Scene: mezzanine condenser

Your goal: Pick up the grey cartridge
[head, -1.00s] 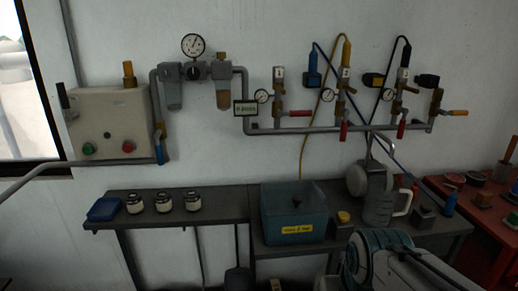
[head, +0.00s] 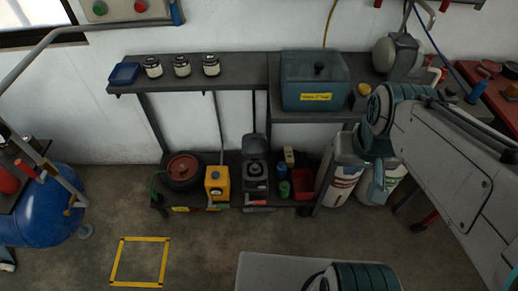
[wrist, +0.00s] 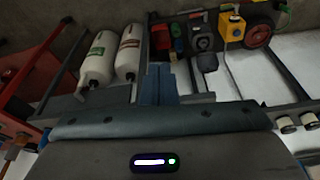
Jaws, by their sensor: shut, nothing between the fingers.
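My gripper (wrist: 160,84) is shut and empty, its blue-grey fingers together in the wrist view. In the head view it hangs low at the right (head: 377,186), in front of the white bottles. I cannot make out for certain which thing is the grey cartridge. A dark grey device (head: 256,173) stands on the lower shelf, left of my gripper and apart from it; it also shows in the wrist view (wrist: 203,40). Three pale jars with dark lids (head: 182,66) stand on the upper shelf. My arm may hide part of the right side.
A teal bin (head: 300,97) stands on the bench. A yellow box (head: 217,184), a red reel (head: 184,168) and a red tray (head: 302,184) sit on the lower shelf. White bottles (head: 344,168) stand beside it. A blue tank (head: 48,212) is at left. Floor in front is mostly clear.

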